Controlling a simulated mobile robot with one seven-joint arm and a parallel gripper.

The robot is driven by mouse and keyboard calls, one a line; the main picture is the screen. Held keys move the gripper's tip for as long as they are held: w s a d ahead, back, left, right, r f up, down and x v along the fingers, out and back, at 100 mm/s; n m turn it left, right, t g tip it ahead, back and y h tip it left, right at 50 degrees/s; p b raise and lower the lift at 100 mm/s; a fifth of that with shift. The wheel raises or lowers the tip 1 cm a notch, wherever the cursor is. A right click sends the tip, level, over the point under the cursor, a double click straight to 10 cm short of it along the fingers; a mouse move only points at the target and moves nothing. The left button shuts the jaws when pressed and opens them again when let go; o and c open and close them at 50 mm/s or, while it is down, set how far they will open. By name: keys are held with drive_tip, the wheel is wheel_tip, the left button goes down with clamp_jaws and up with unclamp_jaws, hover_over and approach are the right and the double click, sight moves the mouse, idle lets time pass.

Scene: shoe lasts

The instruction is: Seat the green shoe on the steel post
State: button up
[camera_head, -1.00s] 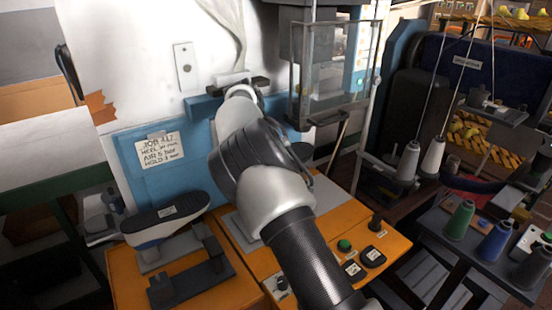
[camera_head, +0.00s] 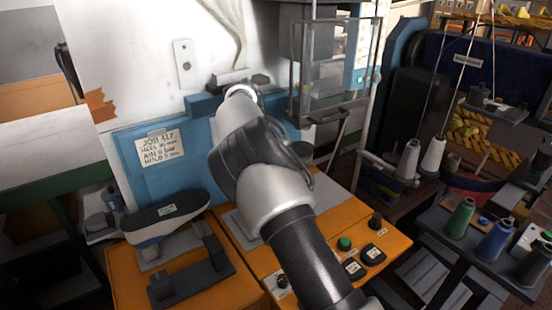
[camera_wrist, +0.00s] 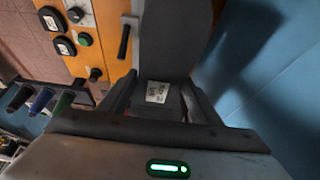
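My gripper (camera_wrist: 160,105) has its two dark fingers on either side of the heel of a shoe last (camera_wrist: 178,35). It appears shut on it. The shoe's long dark grey sole faces the wrist camera, with a small white label near the heel. The sole hides the sides, so I cannot see its green colour. In the head view my own arm covers the fingers and most of the held shoe. I cannot make out the steel post in either view; the arm or the shoe may hide it.
Another dark-soled shoe (camera_head: 165,217) sits on a stand at the left of the orange bench (camera_head: 225,291). A blue panel (camera_head: 143,185) with a paper note stands behind. Buttons (camera_head: 345,243) lie right of the arm. Thread spools (camera_head: 460,218) stand on a side table.

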drive_tip(key=o, duration=2)
drive_tip(key=shift+r, duration=0.1)
drive_tip(key=shift+c, duration=0.2)
drive_tip(key=p+v, duration=0.1)
drive_tip(key=v, duration=1.6)
drive_tip(key=shift+r+p, duration=0.2)
drive_tip(key=shift+p, duration=0.15)
drive_tip(key=shift+s, duration=0.15)
